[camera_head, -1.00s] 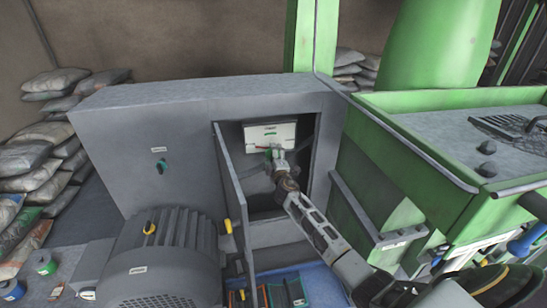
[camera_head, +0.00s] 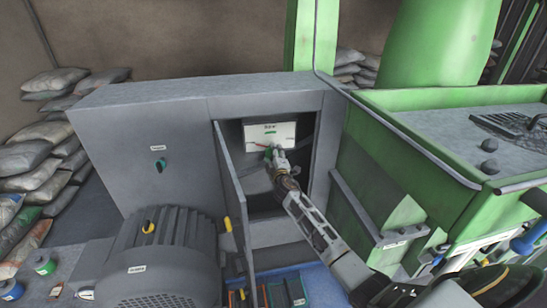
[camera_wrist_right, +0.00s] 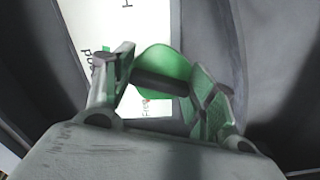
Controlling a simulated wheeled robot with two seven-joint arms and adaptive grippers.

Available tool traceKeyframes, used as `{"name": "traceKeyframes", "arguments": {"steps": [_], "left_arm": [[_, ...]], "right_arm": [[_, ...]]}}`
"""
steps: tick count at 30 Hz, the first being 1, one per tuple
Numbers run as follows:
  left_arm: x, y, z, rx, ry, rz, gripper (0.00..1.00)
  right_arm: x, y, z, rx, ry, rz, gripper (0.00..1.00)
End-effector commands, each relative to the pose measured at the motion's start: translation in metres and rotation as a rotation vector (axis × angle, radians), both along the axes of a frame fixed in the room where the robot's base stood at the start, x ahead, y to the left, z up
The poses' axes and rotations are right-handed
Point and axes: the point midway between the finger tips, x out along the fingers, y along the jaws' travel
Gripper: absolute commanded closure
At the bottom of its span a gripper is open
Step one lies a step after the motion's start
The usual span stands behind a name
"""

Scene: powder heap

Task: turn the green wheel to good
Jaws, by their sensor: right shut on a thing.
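The green wheel (camera_wrist_right: 168,66) sits on the front of a white panel box (camera_head: 285,129) inside an open grey cabinet. In the head view only a bit of the wheel (camera_head: 268,153) shows beside my right gripper (camera_head: 273,154). In the right wrist view my right gripper (camera_wrist_right: 163,80) has its green-padded fingers on either side of the wheel, shut on it. A dark bar crosses the wheel's lower part. Lettering on the panel is partly cut off and upside down, so the dial's reading is unclear. A thin red pointer (camera_head: 258,144) shows on the panel. My left gripper is not in view.
The cabinet door (camera_head: 233,190) stands open left of my right arm. A grey motor (camera_head: 165,255) is in front of the cabinet. A green machine (camera_head: 400,180) stands close on the right. A blue tray with tools (camera_head: 320,285) lies below.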

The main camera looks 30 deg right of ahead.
Motion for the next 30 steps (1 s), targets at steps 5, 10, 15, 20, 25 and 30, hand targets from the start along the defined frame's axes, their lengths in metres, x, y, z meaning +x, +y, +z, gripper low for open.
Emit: {"name": "traceKeyframes", "arguments": {"steps": [5, 10, 15, 20, 25, 30], "left_arm": [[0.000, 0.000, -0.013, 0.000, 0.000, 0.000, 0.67], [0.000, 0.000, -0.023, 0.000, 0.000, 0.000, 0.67], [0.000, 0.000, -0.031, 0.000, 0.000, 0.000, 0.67], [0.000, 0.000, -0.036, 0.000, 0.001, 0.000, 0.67], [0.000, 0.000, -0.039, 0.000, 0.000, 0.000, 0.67], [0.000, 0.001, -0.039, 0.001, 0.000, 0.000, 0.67]], "right_arm": [[0.000, 0.001, -0.003, 0.116, -0.030, 0.000, 0.68], [0.000, 0.000, -0.004, 0.258, -0.067, 0.000, 0.68], [0.000, 0.001, -0.003, 0.414, -0.107, 0.000, 0.68], [0.000, 0.001, -0.003, 0.562, -0.144, -0.001, 0.68], [0.000, 0.000, -0.003, 0.719, -0.185, -0.001, 0.68], [0.000, 0.001, -0.002, 0.872, -0.223, -0.001, 0.68]]}}
